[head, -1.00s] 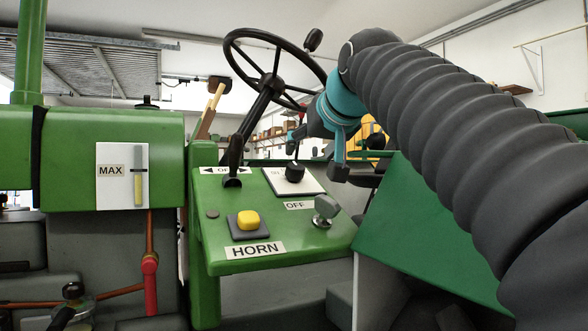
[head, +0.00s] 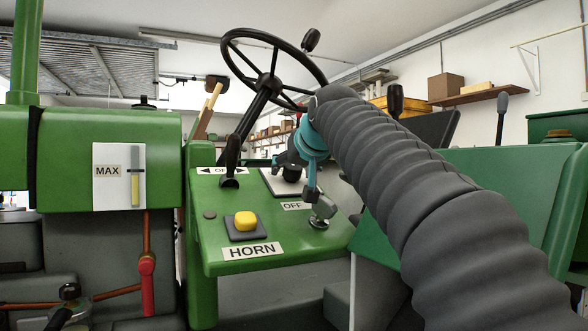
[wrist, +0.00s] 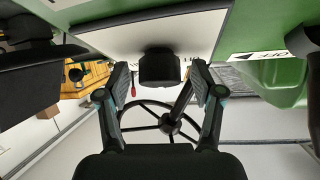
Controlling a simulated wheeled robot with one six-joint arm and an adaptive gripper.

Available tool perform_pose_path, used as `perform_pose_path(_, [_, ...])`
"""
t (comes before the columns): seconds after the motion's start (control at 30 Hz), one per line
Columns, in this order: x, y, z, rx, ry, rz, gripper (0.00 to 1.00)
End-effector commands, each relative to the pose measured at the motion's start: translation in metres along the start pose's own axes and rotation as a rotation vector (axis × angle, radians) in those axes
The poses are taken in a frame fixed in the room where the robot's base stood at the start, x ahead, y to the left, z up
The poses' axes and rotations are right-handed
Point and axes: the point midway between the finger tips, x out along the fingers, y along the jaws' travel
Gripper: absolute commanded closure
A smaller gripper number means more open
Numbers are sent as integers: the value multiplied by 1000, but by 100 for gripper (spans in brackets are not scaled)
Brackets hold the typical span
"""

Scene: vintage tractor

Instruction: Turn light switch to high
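The light switch is a dark round knob (head: 291,174) on a white plate (head: 268,183) on the green sloped panel. In the wrist view the picture is upside down, and the knob (wrist: 158,68) sits between the fingertips. My gripper (wrist: 160,80) is open, one finger on each side of the knob, with a small gap showing on both sides. In the head view my gripper (head: 295,177) is over the plate and partly covers the knob and the plate's markings. I cannot read the knob's setting.
A key-like switch (head: 321,215) with an OFF label stands close by my gripper. A yellow horn button (head: 245,222) and a black lever (head: 232,160) are on the same panel. The steering wheel (head: 270,85) rises behind it.

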Motion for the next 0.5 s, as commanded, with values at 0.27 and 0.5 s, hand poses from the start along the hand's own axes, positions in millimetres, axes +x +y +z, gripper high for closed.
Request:
perform_pose_path(0.27, [0, 0, 0, 0, 0, 0, 93])
perform_pose_path(0.5, [-1, -1, -1, 12, -1, 11, 93])
